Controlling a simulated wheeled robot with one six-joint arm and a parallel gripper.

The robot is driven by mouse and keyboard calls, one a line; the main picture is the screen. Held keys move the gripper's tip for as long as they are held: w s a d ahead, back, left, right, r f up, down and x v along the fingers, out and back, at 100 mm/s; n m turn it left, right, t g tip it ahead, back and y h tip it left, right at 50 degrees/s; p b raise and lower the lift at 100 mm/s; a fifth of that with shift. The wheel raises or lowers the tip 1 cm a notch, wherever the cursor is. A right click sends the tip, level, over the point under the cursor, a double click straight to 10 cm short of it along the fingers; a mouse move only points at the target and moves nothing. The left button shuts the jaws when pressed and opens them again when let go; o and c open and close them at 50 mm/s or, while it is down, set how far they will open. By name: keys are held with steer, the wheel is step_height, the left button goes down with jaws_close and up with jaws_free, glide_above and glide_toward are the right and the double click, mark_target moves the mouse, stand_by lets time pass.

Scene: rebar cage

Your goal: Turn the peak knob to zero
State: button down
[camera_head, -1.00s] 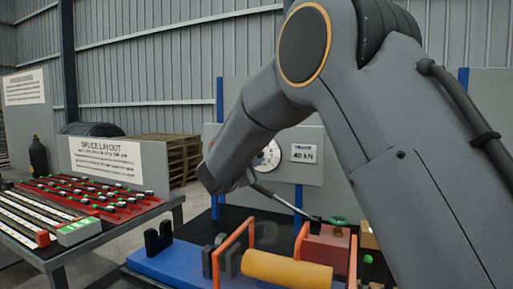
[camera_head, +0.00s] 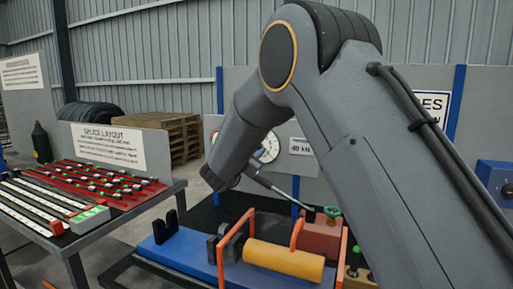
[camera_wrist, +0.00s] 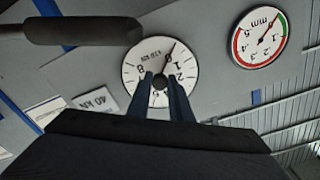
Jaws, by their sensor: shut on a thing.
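A second gauge in mm (camera_wrist: 260,38) is beside the dial. A dark lever handle (camera_wrist: 85,30) lies close by. A 40 kN sign (camera_head: 302,147) hangs by the dial. Below are a red pump box (camera_head: 321,237), a yellow cylinder (camera_head: 284,260) and orange frames.

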stand_by(0.4)
steer(key=c, duration=1.6)
jaws_free()
steer(key=shift+s+a, duration=0.1)
steer(key=b+v, duration=0.2)
steer(key=v, duration=0.5)
steer(key=shift+s, duration=0.3)
